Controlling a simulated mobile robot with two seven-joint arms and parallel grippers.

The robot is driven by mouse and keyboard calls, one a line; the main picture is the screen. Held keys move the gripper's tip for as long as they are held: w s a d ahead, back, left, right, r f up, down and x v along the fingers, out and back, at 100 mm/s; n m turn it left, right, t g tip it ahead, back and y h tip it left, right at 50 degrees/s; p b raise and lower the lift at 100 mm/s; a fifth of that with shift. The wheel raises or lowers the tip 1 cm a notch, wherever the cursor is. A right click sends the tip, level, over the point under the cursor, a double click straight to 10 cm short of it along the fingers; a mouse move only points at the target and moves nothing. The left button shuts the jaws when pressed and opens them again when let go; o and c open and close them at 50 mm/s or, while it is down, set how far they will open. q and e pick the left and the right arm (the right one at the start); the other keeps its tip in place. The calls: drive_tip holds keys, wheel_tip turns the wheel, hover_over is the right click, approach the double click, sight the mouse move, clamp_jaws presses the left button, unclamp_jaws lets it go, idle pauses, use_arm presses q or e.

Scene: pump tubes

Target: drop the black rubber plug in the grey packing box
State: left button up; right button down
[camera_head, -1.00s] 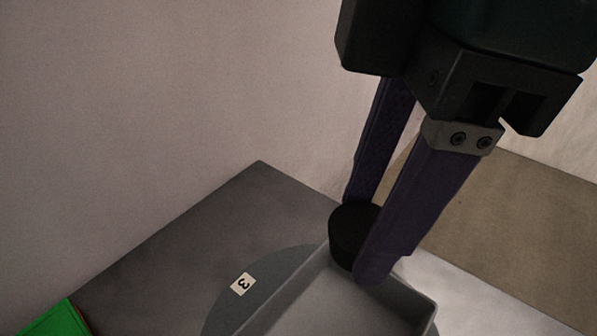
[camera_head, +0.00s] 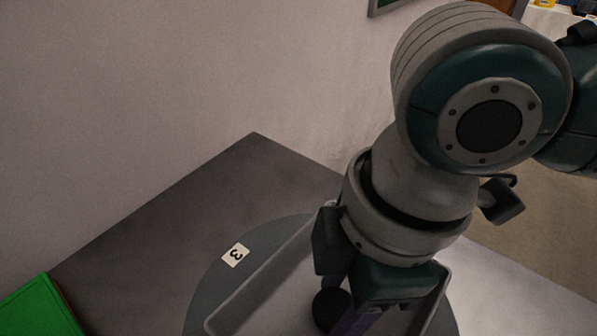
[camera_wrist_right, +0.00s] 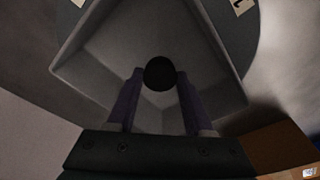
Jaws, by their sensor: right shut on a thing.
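The black rubber plug (camera_head: 329,309) is a short dark cylinder. My right gripper (camera_head: 341,314) points down and is shut on it. The grey packing box (camera_head: 262,287) is an open tray, and the plug shows inside its outline. In the right wrist view the plug (camera_wrist_right: 159,73) sits between the two purple fingertips of my right gripper (camera_wrist_right: 157,80). The box (camera_wrist_right: 207,68) spreads out around and behind it there. I cannot tell how high the plug is above the box floor. My left gripper is not in view.
The disc is on a grey table (camera_head: 150,225) against a pale wall. A green object (camera_head: 42,312) lies at the lower left. My right arm hides the box's far right part.

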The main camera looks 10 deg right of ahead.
drive_tip(key=shift+f, duration=0.9)
drive_tip(key=shift+f, duration=0.2)
drive_tip(key=shift+c, duration=1.5)
unclamp_jaws()
